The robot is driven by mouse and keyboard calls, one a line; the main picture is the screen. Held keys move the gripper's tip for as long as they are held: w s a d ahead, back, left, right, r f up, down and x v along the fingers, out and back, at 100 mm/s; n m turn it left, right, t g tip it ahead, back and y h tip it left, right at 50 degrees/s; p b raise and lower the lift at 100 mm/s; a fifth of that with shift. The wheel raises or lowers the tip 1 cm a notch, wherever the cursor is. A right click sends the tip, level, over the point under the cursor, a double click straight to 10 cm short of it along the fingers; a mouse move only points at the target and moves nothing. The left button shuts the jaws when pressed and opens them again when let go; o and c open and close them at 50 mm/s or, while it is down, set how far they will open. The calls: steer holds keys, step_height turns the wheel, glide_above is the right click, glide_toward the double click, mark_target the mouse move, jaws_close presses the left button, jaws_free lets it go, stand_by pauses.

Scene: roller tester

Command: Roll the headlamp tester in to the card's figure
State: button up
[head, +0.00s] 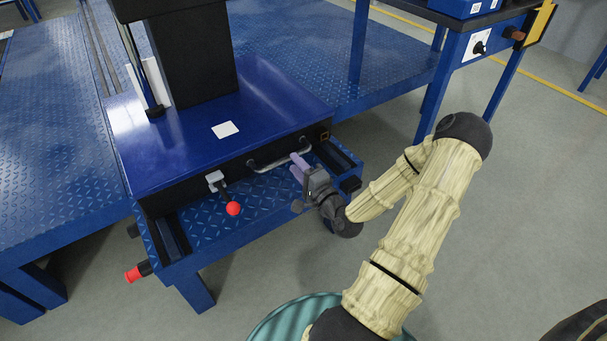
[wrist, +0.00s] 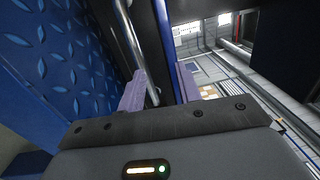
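The headlamp tester is a blue box (head: 185,145) with a black column (head: 195,55), standing on a blue tread-plate stand in the head view. A bent silver handle (head: 270,163) runs along its front. My gripper (head: 299,166) is at the right end of this handle. In the wrist view the handle bar (wrist: 128,40) passes between the lilac fingers (wrist: 160,88), closer to the left one. The fingers are apart, with a gap on the right, so my gripper is open. A white card (head: 225,130) lies on the box top; no figure on it is readable.
A red-knobbed lever (head: 233,208) sticks out of the tester's front, left of the handle. A red-ended plunger (head: 133,274) juts from the stand's left corner. A blue table (head: 465,45) with a white sheet stands back right.

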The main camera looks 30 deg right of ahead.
steer(key=s, duration=0.2)
steer(key=shift+s+f, duration=0.3)
steer(key=shift+s, duration=0.05)
stand_by(0.4)
steer(key=s+f+t, duration=0.1)
steer(key=s+f, duration=0.4)
steer(key=s, duration=0.3)
steer(key=shift+d+f, duration=0.15)
steer(key=shift+w, duration=0.2)
